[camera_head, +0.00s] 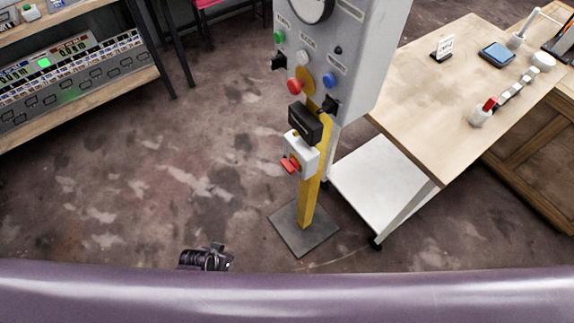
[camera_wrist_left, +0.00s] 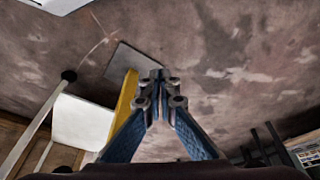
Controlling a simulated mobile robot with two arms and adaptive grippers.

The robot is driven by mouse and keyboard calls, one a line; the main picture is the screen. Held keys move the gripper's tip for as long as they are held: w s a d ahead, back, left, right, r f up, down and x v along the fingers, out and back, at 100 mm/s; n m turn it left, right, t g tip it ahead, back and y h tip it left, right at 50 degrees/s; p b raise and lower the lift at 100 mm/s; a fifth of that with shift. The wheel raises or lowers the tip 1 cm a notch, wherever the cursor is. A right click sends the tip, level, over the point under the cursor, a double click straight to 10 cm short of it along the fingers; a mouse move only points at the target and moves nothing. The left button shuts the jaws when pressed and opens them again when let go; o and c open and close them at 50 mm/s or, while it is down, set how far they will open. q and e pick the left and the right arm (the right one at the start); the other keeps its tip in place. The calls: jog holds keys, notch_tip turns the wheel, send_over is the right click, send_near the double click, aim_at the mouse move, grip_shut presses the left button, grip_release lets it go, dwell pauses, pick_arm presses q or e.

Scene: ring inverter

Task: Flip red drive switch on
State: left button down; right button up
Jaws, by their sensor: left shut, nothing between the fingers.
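The red drive switch (camera_head: 289,164) is a red lever on the front of a white box (camera_head: 303,154). The box is fixed to a yellow post (camera_head: 310,195) below a grey control panel (camera_head: 362,50). I cannot tell its exact on or off position. My left gripper (camera_wrist_left: 155,77) shows in the left wrist view with its two blue fingers brought together and nothing between them. The yellow post (camera_wrist_left: 124,103) is just left of the fingers there; the switch is not visible in that view. My right gripper is not in view.
The post stands on a dark floor plate (camera_head: 287,233). A wooden table (camera_head: 405,95) with a white lower shelf (camera_head: 375,180) is to the right. The panel has a red button (camera_head: 294,86) and a blue button (camera_head: 329,81). Bare floor (camera_head: 190,150) lies left of the post.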

pick_arm(q)
jog(key=w+d+r+m+t+h, duration=0.1)
jog(key=w+d+r, duration=0.2)
jog(key=w+r, duration=0.35)
jog(key=w+d+r+m+t+h, duration=0.1)
jog(key=w+d+r, duration=0.1)
jog(key=w+r, duration=0.45)
jog(key=w+d+r+m+h, duration=0.1)
jog(key=d+r, duration=0.3)
jog(key=r, duration=0.8)
jog(key=w+d+r+m+h, duration=0.2)
jog(key=d+r+m, duration=0.2)
jog(key=r, duration=0.8)
jog(key=shift+w+d+m+h, duration=0.15)
jog(key=shift+d+m+h, duration=0.15)
jog(key=shift+d+h, duration=0.15)
jog(key=shift+r+p, duration=0.1)
jog(key=shift+p, duration=0.2)
jog(key=p, duration=0.1)
send_over(295, 168)
jog(key=s+a, duration=0.2)
notch_tip(295, 168, down, 7)
jog(key=shift+w+a+f, duration=0.1)
jog(key=shift+w+f, duration=0.05)
jog(key=shift+f, duration=0.45)
jog(key=shift+w+f, duration=0.1)
jog(key=shift+f, duration=0.45)
jog(key=shift+a+f+p, duration=0.1)
jog(key=shift+f+p, duration=0.2)
jog(key=shift+f, duration=0.65)
